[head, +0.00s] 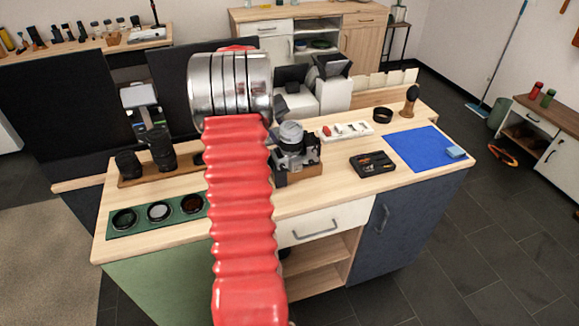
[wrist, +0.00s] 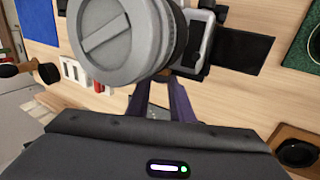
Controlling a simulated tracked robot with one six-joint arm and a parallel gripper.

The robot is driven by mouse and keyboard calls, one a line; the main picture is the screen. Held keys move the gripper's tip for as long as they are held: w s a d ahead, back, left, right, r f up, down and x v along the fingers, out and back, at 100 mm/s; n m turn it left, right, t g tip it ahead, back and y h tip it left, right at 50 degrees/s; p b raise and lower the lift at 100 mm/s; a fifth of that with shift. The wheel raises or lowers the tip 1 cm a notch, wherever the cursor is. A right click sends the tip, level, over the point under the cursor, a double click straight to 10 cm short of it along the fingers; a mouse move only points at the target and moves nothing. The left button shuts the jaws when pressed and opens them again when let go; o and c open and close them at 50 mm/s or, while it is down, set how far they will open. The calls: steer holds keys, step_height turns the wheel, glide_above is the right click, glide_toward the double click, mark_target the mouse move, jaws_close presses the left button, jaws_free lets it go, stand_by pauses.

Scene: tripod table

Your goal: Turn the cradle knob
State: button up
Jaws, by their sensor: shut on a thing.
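A silver and black camera (head: 292,150) sits in a wooden cradle (head: 305,170) near the middle of the table in the head view. In the wrist view the camera's big grey lens (wrist: 112,40) fills the upper middle, with its dark body behind it. My gripper (wrist: 165,82) has its two purple fingers reaching to the camera's base, just under the lens rim. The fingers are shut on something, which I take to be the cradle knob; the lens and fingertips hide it. In the head view my red arm covers the gripper.
A green tray of round filters (head: 158,212) and a wooden rack of lenses (head: 165,172) stand left. To the right are a white tray (head: 345,131), a black case (head: 373,164), a black ring (head: 383,115) and a blue mat (head: 415,148). Bare tabletop lies in front of the case.

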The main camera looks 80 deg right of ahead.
steer(key=shift+t+y, duration=0.4)
steer(key=shift+t, duration=0.4)
steer(key=o, duration=0.7)
steer(key=shift+o, duration=0.2)
steer(key=shift+s, duration=0.1)
steer(key=shift+r, duration=0.15)
steer(key=shift+v, duration=2.45)
